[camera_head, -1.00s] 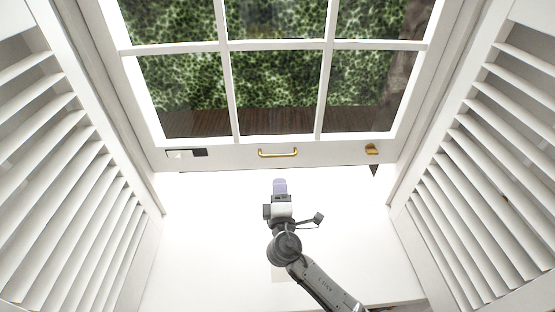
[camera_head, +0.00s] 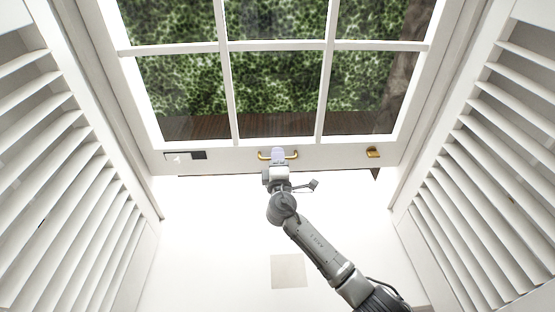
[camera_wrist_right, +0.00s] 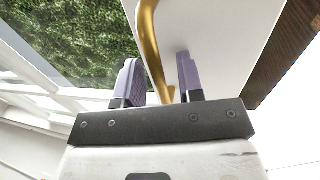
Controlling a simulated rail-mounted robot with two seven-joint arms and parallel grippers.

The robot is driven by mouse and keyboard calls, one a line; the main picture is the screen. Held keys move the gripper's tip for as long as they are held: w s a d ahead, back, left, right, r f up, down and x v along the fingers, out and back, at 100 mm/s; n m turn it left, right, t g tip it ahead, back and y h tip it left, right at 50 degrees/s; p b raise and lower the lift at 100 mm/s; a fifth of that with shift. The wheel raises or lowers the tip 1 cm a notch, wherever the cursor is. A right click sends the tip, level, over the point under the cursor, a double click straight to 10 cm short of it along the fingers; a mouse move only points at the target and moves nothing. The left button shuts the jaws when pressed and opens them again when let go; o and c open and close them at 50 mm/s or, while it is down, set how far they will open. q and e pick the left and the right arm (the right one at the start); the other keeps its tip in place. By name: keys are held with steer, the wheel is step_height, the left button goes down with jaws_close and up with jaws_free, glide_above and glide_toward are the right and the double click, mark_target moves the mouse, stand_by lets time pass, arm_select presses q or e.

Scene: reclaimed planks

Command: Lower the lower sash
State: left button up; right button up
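The lower sash (camera_head: 230,160) is a white frame with several panes in the head view. A bright opening shows below its bottom rail. A brass pull handle (camera_head: 292,154) sits at the middle of that rail. My right gripper (camera_head: 278,154) is at the handle and hides its middle. In the right wrist view, the brass handle (camera_wrist_right: 150,45) runs between the two purple fingers of my right gripper (camera_wrist_right: 160,82). The fingers stand apart, with gaps beside the handle, so the gripper is open around it. My left gripper is not in view.
White louvred shutters stand at the left (camera_head: 60,180) and right (camera_head: 490,180). A brass latch (camera_head: 373,153) is on the rail's right part, and a small dark plate (camera_head: 199,155) is on its left. A pale square (camera_head: 288,271) shows below.

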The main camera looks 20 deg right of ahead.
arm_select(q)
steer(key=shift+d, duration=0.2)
arm_select(e)
jaws_close()
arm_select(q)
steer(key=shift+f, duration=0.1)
arm_select(e)
steer(key=shift+f, duration=0.1)
